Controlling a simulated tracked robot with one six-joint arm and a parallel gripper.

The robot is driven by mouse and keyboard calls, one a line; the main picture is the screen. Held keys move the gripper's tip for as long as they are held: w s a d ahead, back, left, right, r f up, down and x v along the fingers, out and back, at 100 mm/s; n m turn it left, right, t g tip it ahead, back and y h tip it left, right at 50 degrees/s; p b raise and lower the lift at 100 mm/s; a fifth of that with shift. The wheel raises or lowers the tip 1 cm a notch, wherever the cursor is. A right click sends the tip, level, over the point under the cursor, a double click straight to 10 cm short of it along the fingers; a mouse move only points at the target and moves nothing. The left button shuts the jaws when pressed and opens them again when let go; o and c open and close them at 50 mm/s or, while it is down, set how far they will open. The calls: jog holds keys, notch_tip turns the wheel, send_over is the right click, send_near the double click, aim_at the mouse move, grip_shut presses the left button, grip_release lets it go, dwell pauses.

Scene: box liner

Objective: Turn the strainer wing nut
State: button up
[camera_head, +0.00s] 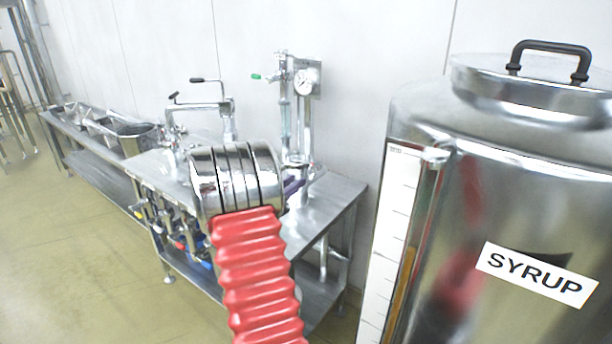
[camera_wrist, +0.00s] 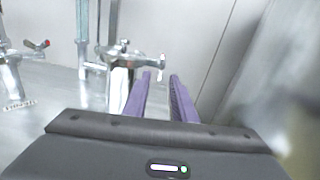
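In the wrist view a chrome fitting (camera_wrist: 122,62) with a small winged top stands just beyond and left of my fingers; it looks like the strainer with its wing nut. My gripper (camera_wrist: 160,78) has two purple fingers, apart with an empty gap between them. The left finger overlaps the fitting's right side in the picture; I cannot tell whether they touch. In the head view my chrome and red arm hides most of the gripper, and only a bit of purple finger (camera_head: 292,186) shows. The strainer is not clearly visible there.
A steel bench (camera_head: 330,205) carries upright pipes with a gauge (camera_head: 307,81) and a green-handled valve (camera_head: 262,77). Black-handled fittings (camera_head: 200,102) stand to the left. A large syrup tank (camera_head: 480,200) stands close on the right. The wall is behind the bench.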

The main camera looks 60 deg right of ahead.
aim_at(313, 171)
jog(key=s+d, duration=0.1)
jog(key=d, duration=0.7)
jog(key=shift+s, duration=0.15)
jog(key=shift+d, duration=0.1)
jog(key=shift+c, duration=0.7)
grip_shut()
